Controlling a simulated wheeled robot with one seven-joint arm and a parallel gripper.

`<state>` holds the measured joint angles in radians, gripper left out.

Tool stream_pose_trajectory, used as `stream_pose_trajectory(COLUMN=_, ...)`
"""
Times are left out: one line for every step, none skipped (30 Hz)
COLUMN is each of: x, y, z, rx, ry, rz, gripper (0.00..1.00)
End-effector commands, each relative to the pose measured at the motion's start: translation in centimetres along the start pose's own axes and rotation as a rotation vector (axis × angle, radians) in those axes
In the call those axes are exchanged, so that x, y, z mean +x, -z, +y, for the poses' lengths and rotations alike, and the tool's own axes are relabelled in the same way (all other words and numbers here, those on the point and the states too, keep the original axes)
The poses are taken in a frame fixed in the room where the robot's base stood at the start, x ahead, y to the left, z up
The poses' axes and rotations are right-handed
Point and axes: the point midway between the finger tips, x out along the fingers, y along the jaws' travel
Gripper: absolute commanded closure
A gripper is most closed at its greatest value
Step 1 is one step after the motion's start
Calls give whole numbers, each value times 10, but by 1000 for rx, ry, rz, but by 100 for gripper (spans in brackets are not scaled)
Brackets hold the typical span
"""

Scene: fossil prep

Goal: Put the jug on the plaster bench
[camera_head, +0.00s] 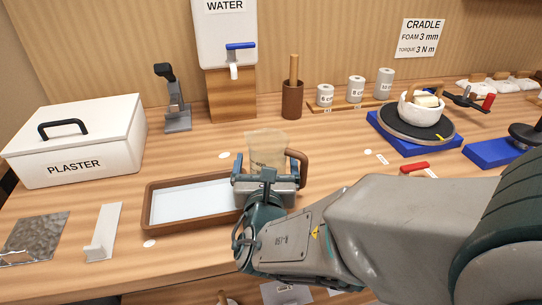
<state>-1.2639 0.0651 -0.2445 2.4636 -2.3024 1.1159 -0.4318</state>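The jug (267,147) is a translucent beige vessel with a brown handle on its right side. It stands upright in the middle of the view, just right of a brown-rimmed tray. My gripper (266,168) is in front of it, with its fingers spread wide to the left and right of the jug's lower body. No clear contact between fingers and jug shows. The jug's base is hidden behind my gripper. I cannot make out which surface is the plaster bench; a white box marked PLASTER (80,146) stands on the wooden worktop (190,255) at the left.
The shallow tray (148,207) lies close to my gripper's left.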

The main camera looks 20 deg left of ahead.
Motion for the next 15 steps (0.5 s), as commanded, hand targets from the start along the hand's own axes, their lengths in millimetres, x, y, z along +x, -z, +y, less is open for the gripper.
stream_pose_trajectory(x=0, y=0, z=0, rx=0, ry=0, rz=0, gripper=8)
stream_pose_trajectory(x=0, y=0, z=0, rx=0, ry=0, rz=0, gripper=8)
stream_pose_trajectory(x=0, y=0, z=0, rx=0, ry=-1, rz=0, gripper=8)
stream_pose_trajectory(x=0, y=0, z=0, rx=0, ry=-1, rz=0, gripper=8)
stream_pose_trajectory(x=0, y=0, z=0, rx=0, ry=-1, rz=0, gripper=8)
stream_pose_trajectory(x=0, y=-1, z=0, rx=0, ry=-1, rz=0, gripper=8)
stream_pose_trajectory(x=0, y=-2, z=1, rx=0, ry=-1, rz=0, gripper=8)
stream_pose_trajectory(x=0, y=-4, z=1, rx=0, ry=-2, rz=0, gripper=8)
stream_pose_trajectory(x=-1, y=-6, z=1, rx=0, ry=-2, rz=0, gripper=8)
stream_pose_trajectory(x=-6, y=-4, z=1, rx=1, ry=-4, rz=1, gripper=8)
stream_pose_trajectory(x=-10, y=-3, z=1, rx=1, ry=-4, rz=1, gripper=8)
stream_pose_trajectory(x=-17, y=-4, z=1, rx=2, ry=-4, rz=0, gripper=8)
stream_pose_trajectory(x=-24, y=-4, z=1, rx=1, ry=-5, rz=0, gripper=8)
stream_pose_trajectory(x=-30, y=-4, z=1, rx=1, ry=-5, rz=1, gripper=8)
stream_pose_trajectory(x=-37, y=-2, z=1, rx=3, ry=-4, rz=-2, gripper=8)
